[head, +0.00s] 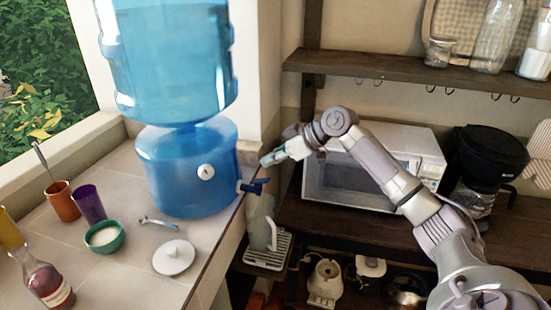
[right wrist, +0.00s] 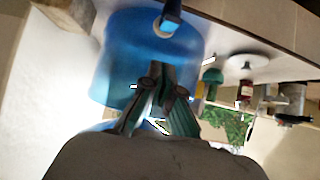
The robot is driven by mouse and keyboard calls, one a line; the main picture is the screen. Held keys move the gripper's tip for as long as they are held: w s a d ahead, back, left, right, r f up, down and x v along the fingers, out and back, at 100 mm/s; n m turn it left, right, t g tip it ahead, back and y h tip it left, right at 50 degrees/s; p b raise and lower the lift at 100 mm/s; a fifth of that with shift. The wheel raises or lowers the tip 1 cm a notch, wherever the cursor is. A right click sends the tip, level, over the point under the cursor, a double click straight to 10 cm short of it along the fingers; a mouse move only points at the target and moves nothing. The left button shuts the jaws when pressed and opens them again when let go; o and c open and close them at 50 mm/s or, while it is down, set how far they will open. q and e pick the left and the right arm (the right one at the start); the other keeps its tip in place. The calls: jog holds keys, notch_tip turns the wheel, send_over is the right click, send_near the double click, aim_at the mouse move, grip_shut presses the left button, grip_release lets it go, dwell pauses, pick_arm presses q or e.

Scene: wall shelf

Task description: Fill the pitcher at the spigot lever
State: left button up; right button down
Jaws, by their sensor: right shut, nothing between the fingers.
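The blue water dispenser (head: 185,175) stands on the tiled counter with a big bottle on top. Its dark blue spigot lever (head: 254,187) sticks out to the right over the counter edge. It also shows at the top of the right wrist view (right wrist: 171,12). A pale translucent pitcher (head: 261,222) stands upright below the spigot on a white slotted tray (head: 268,256). I cannot tell its water level. My right gripper (head: 268,161) is shut and empty, a little above and right of the lever, apart from it in the picture. My left gripper is out of view.
A white microwave (head: 375,165) and a black coffee maker (head: 483,165) stand on the wooden shelf to the right, behind my right arm. Cups, a teal bowl (head: 104,237), a white lid (head: 174,258) and a bottle (head: 47,284) stand on the counter. Appliances sit below.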

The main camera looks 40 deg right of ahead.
jog(key=s+d+r+b, duration=0.2)
jog(key=s+d+r, duration=0.1)
jog(key=r, duration=0.5)
jog(key=shift+s+r+b, duration=0.15)
jog(key=shift+s+b, duration=0.2)
dwell(1.1)
